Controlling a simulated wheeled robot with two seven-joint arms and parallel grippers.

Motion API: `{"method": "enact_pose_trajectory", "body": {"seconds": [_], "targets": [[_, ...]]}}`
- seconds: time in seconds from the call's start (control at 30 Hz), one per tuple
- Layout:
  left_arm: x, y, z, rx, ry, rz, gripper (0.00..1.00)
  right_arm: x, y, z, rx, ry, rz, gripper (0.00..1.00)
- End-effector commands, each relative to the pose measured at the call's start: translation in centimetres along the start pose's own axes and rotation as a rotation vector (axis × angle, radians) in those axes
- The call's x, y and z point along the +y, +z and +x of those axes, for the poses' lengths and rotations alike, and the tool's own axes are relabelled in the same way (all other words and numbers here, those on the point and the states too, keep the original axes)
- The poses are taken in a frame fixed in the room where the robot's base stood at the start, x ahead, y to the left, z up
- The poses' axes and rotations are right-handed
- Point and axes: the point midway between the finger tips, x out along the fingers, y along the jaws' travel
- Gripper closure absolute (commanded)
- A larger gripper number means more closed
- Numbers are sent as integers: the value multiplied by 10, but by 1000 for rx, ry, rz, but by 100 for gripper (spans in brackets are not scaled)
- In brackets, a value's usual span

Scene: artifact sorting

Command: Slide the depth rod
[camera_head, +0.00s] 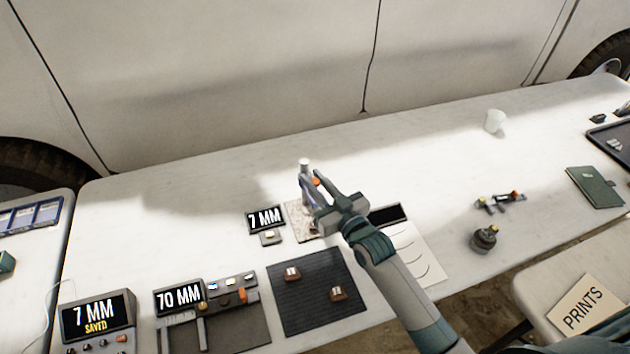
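A small depth gauge stands upright on a speckled plate (295,213) near the middle of the table. Its pale post (305,168) has a light cap and an orange part (316,182) on its side. My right gripper (313,194) reaches in from the lower right, its two fingers spread apart around the post. Whether either finger touches it cannot be told. The fingers partly hide the gauge's lower part, and I cannot make out the rod separately. A small display (265,219) to the left reads 7 MM. My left gripper is not in view.
A dark mat (318,310) with two brown pieces lies in front. A caliper station (180,297) reads 70 MM; another display (95,316) reads 7 MM SAVED. White sheets (425,262) lie under my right arm. A cup (494,121) stands at back right.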

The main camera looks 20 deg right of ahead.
Motion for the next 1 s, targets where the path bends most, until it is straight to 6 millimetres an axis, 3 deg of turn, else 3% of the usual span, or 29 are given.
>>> {"method": "enact_pose_trajectory", "body": {"seconds": [0.27,0.6,0.97,1.0], "targets": [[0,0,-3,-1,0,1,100,0,-4,0,0,0,0,100],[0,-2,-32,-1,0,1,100,0,-38,0,2,0,1,100],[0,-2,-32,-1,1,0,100,0,-39,0,2,0,0,100],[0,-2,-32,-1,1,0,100,0,-39,0,2,0,0,78]]}}
